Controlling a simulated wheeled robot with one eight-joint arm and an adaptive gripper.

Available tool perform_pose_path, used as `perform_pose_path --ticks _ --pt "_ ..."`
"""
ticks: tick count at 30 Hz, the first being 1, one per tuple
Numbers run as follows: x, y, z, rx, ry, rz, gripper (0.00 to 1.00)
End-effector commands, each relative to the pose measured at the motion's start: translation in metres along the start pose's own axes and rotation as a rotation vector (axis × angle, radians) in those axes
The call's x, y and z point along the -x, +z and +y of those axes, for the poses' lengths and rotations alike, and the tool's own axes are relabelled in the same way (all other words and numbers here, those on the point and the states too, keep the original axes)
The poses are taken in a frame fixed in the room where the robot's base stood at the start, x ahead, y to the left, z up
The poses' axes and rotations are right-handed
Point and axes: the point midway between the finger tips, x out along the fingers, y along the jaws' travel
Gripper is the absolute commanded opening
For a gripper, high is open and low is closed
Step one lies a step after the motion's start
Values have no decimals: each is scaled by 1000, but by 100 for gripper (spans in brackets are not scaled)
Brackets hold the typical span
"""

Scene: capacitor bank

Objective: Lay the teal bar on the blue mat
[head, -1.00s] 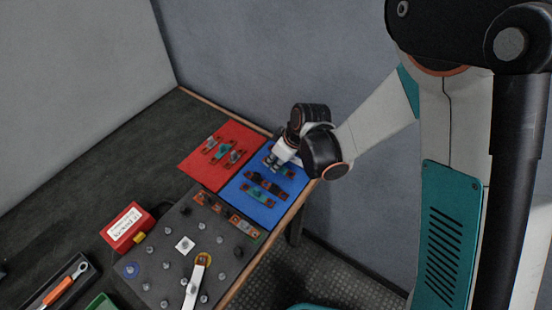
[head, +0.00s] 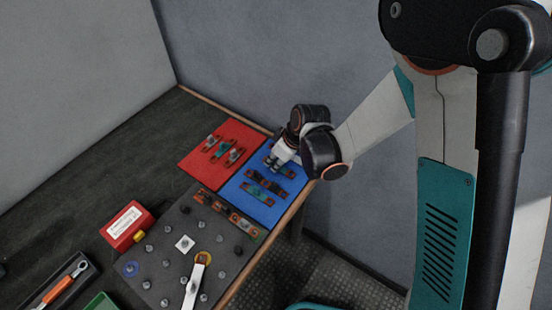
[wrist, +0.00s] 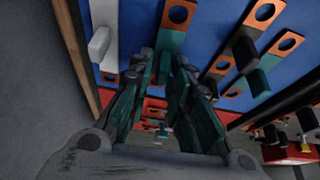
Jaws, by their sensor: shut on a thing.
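The blue mat (head: 237,189) lies on the bench's right side in the head view; it fills the upper part of the wrist view (wrist: 213,22). My gripper (head: 276,165) is low over its far part. In the wrist view my gripper (wrist: 171,65) is shut on the teal bar (wrist: 172,42), which has a holed copper end at the top. In the head view that teal bar (head: 287,172) shows partly beside the fingers. It is at or very near the mat; I cannot tell if it touches. The fingers hide its lower part.
A pale bar (wrist: 102,42) lies left of the held bar in the wrist view; a dark bar (wrist: 243,48) and another teal bar (wrist: 258,82) lie right. The red mat (head: 196,164) holds several bars. A studded grey panel (head: 170,215), red box (head: 127,226) and wrench (head: 62,287) stand nearer.

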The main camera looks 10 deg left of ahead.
Motion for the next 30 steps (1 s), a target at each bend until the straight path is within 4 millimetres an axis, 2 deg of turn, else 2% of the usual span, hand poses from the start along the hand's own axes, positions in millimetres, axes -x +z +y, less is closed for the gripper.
perform_pose_path --ticks 21,22,24,25,30 --pt "-6 3 0 0 -1 -2 0" --pt "-6 3 0 0 -1 -2 23" --pt "-6 4 -1 0 -1 -2 39" --pt "-6 4 0 0 -1 -2 42" --pt "-6 4 0 0 0 -2 42"
